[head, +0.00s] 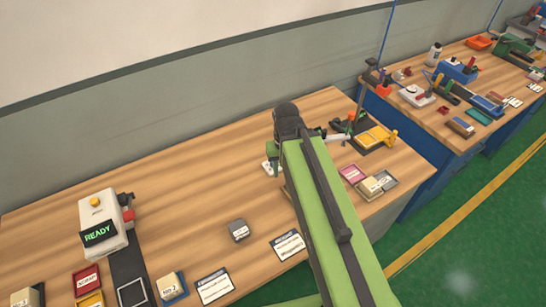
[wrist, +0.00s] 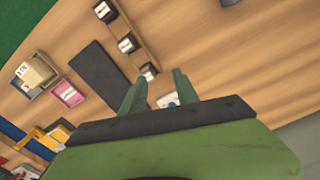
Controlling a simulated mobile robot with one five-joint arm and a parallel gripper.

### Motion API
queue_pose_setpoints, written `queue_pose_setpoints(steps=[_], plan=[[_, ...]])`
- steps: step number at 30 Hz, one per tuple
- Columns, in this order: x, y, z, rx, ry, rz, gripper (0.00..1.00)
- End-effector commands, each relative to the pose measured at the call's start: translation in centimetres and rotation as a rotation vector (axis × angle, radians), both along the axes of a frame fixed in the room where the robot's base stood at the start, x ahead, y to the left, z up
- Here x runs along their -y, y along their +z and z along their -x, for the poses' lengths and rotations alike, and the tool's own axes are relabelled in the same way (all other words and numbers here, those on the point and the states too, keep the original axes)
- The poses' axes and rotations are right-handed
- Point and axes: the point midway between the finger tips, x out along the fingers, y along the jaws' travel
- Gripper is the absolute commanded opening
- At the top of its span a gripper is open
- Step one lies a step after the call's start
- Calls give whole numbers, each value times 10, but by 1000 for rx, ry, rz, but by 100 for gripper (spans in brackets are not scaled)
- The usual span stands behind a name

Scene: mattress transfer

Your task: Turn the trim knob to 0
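My gripper (wrist: 158,84) is open in the wrist view, its two green fingers apart with nothing held between them. A small white piece with a blue part (wrist: 168,100) shows just beyond the finger bases, partly covered by my gripper. In the head view a white piece (head: 268,168) shows at the left edge of my arm, mostly hidden by it. I cannot tell whether either is the trim knob; no knob marking or 0 is readable. A white device with a round top (head: 415,95) stands on the far bench.
The wooden bench (head: 185,205) holds a READY box (head: 103,225), a grey block (head: 239,230), white cards (head: 213,287), a pink tray (head: 352,174) and a yellow fixture (head: 376,137). In the wrist view a dark mat (wrist: 100,75) lies left of the fingers. The bench's back-left is clear.

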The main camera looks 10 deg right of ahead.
Motion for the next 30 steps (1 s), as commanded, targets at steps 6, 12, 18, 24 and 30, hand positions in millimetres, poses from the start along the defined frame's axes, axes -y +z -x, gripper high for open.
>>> queue_pose_setpoints(steps=[6,12,18,24,30], plan=[[-3,27,-56,1,-215,-1,45],[0,55,-132,0,-630,-2,45],[2,57,-148,0,-770,-2,45],[3,46,-147,0,-769,-2,45],[3,14,-147,0,-768,-2,45]])
